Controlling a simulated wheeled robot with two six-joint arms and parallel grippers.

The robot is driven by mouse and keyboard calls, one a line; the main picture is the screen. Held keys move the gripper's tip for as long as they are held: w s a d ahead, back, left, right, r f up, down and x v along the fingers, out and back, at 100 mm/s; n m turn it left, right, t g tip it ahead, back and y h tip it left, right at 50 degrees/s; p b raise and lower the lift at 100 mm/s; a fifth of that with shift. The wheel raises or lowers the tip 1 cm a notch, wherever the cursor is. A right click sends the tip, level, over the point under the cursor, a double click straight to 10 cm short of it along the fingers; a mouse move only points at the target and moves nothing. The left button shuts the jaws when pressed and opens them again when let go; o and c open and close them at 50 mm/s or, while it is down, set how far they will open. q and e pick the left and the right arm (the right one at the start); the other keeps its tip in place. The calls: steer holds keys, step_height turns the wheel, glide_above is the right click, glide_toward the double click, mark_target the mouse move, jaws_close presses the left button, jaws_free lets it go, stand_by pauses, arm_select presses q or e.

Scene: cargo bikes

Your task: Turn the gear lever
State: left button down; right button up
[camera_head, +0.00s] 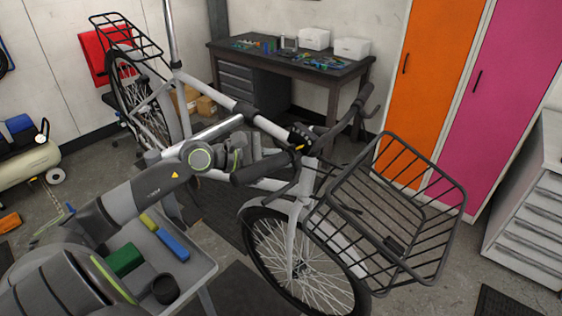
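A white cargo bike (300,215) stands across the middle of the view, with its black handlebar (345,123) turned toward the upper right. A black hand grip (262,170) is at the near end of the bar. A small part with a yellow mark (299,147) sits on the bar near the stem; it may be the gear lever, but it is too small to be sure. My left arm reaches in from the lower left, and my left gripper (246,152) is just behind the near grip. Its fingertips are partly hidden, and I cannot tell whether they touch anything. My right gripper is out of view.
A black front basket (452,215) juts out to the right. A grey tray (197,266) with a green block, a blue block and a black cup stands at the lower left. A workbench (275,61) is behind the bike, with lockers (436,65) at right.

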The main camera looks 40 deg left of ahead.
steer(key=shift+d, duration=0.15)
arm_select(q)
steer(key=c, duration=1.5)
jaws_free()
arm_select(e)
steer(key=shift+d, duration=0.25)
arm_select(q)
steer(key=shift+o, duration=0.2)
steer(key=shift+a, duration=0.1)
